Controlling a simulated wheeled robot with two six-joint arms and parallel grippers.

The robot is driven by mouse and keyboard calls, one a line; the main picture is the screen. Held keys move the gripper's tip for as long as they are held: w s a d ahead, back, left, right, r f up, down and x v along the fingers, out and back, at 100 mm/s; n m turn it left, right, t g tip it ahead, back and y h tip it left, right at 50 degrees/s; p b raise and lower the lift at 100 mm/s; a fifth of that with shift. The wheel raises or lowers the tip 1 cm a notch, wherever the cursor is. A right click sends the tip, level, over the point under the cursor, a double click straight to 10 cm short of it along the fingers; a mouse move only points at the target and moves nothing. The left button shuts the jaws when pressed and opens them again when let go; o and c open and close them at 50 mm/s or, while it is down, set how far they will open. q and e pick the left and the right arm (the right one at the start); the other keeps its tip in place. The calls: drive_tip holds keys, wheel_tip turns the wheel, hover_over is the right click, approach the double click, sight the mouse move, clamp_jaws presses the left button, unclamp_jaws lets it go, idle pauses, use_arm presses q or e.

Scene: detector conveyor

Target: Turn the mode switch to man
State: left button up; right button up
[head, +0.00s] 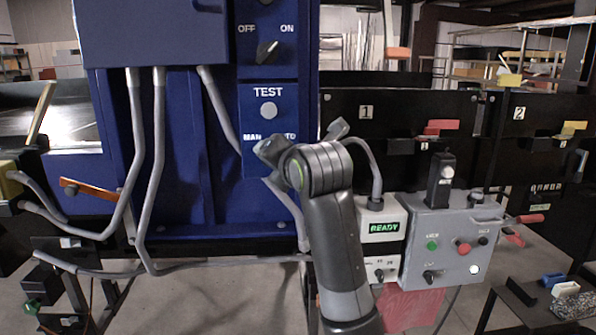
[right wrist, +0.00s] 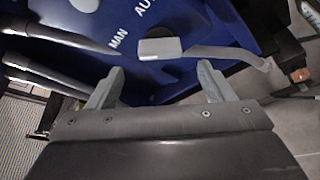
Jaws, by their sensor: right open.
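The blue panel (head: 275,220) carries a MAN label (head: 252,137) and an AUTO label (head: 284,136) below a TEST button (head: 268,109). In the head view my right gripper and arm cover the place below these labels, so the mode switch is hidden there. My right gripper (head: 301,138) is open in front of this part of the panel. In the right wrist view a pale block-like part (right wrist: 160,48) lies beyond and between the open fingertips (right wrist: 161,70), beside the MAN label. It may be the switch; its pointing direction is unclear. My left gripper is not in view.
An OFF/ON rotary switch (head: 267,50) sits higher on the panel. Grey conduits (head: 148,170) run down its front. A grey control box (head: 452,240) and a READY display (head: 384,228) stand right of my arm. Black bins (head: 395,125) line the right.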

drive_tip(key=b+v, duration=0.1)
drive_tip(key=v, duration=1)
drive_tip(key=shift+b, duration=0.3)
